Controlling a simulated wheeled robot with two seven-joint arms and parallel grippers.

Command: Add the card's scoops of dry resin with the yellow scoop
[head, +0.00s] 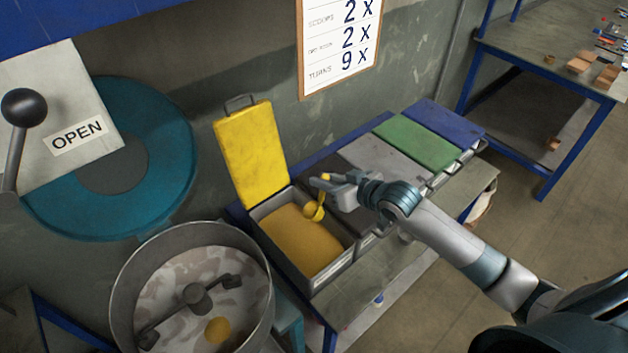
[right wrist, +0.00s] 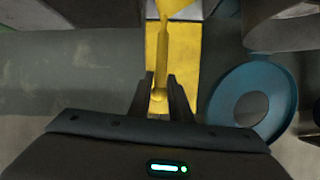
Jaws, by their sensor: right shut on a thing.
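My right gripper (head: 326,181) is shut on the handle of the yellow scoop (head: 314,211). The scoop's bowl hangs over the right side of an open bin (head: 344,264) of yellow-orange dry resin (head: 297,240). I cannot tell whether the bowl touches the resin or holds any. In the right wrist view the scoop's handle (right wrist: 162,55) runs up between the fingers (right wrist: 160,88). The card (head: 340,42) on the wall shows 2 X, 2 X and 9 X; its "dry resin" line reads 2 X. A round mixing drum (head: 122,290) holds pale material and a yellow patch (head: 218,330).
The bin's yellow lid (head: 251,150) stands raised. Grey (head: 385,160), green (head: 417,142) and blue (head: 447,122) lids lie shut to the right. A teal disc (head: 165,160) with an OPEN sign (head: 78,135) is behind the drum. A workbench (head: 545,65) stands at back right.

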